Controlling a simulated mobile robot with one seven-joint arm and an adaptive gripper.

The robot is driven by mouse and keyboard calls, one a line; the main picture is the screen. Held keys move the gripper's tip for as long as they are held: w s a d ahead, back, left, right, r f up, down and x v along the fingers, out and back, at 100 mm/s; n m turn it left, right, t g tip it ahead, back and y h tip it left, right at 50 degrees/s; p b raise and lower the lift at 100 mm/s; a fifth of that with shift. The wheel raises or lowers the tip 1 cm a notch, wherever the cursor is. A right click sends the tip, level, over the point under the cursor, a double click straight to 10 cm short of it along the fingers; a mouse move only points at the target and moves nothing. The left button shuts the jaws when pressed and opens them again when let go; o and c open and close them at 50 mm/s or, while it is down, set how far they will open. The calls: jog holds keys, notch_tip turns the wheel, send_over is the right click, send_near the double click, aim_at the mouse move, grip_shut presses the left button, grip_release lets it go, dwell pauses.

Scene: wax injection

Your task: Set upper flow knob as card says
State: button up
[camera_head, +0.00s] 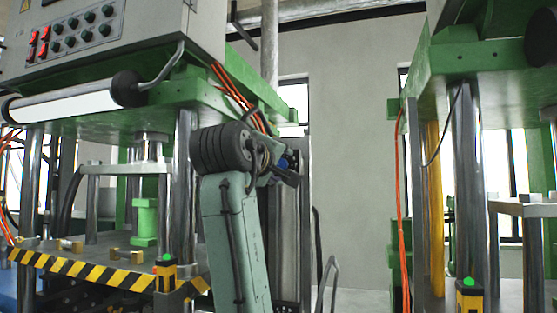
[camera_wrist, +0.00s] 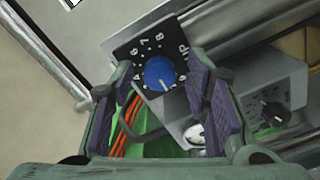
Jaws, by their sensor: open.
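In the wrist view a blue round knob (camera_wrist: 160,73) with a short white pointer mark sits on a black dial plate (camera_wrist: 186,48). White numbers, among them 6, 7 and 8, run around it, and "UP" is printed beside it. The pointer faces the lower side of the picture; its exact number is hard to read. My gripper (camera_wrist: 157,80) is open, with one finger on each side of the knob; I cannot tell whether they touch it. In the head view my gripper (camera_head: 286,172) is small beside the left press, with a bit of blue by it. I make out no card.
A second, black knob (camera_wrist: 275,112) is on a grey panel right of the blue one. Orange cables (camera_wrist: 126,122) hang below. In the head view, the left press (camera_head: 90,112) has a striped ledge (camera_head: 85,270); another green press (camera_head: 480,75) stands right, with a gap between.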

jog(key=shift+c, duration=0.4)
grip_shut()
